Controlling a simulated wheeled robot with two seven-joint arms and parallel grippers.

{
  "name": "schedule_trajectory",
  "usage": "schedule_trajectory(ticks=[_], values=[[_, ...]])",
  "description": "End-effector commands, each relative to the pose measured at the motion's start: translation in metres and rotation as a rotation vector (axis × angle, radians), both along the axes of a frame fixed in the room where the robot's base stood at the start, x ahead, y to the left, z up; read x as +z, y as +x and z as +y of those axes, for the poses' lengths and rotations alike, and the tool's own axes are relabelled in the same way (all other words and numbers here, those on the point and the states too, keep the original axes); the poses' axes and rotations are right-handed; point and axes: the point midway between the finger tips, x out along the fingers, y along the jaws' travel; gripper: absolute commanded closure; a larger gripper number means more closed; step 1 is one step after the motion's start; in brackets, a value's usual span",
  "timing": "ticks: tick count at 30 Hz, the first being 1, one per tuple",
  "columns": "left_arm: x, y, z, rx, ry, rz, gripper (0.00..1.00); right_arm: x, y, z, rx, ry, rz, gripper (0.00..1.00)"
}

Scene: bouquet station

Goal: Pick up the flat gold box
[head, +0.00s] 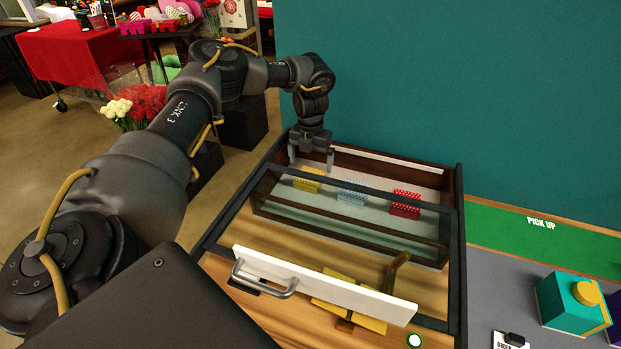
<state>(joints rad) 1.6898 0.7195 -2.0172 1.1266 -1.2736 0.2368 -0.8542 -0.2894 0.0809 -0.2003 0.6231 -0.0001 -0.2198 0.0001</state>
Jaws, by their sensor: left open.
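A flat gold-yellow piece with a brown band (372,323) lies low at the front of the wooden cabinet, partly covered by a white drawer front (320,284); I take it for the flat gold box, but its full outline is hidden. My left gripper (312,160) points down at the back left corner of the glass-topped case, open and empty. It is well behind the gold piece and apart from it. My right gripper is not in view.
Small yellow (309,180), blue (353,192) and red (406,204) dotted packs sit in the case, which has a dark frame (459,250). A metal handle (265,282) sticks out from the drawer front. A teal box (566,304) stands at right. A teal wall rises behind.

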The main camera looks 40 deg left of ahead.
Motion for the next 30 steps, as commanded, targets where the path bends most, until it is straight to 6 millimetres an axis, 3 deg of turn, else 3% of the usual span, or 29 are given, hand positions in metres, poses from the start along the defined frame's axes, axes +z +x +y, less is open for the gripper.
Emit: schedule_trajectory(ticks=[5,12,21,30], values=[[-0.013,-0.001,-0.001,-0.001,0.001,0.006,0.02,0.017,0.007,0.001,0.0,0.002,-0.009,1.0],[-0.046,-0.001,0.0,0.0,0.0,0.002,0.02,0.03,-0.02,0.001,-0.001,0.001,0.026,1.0],[-0.051,-0.001,0.0,0.0,0.0,0.0,0.03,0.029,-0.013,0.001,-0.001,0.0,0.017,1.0],[-0.051,-0.001,0.0,0.0,0.0,0.0,0.42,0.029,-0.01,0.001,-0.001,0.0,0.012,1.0]])
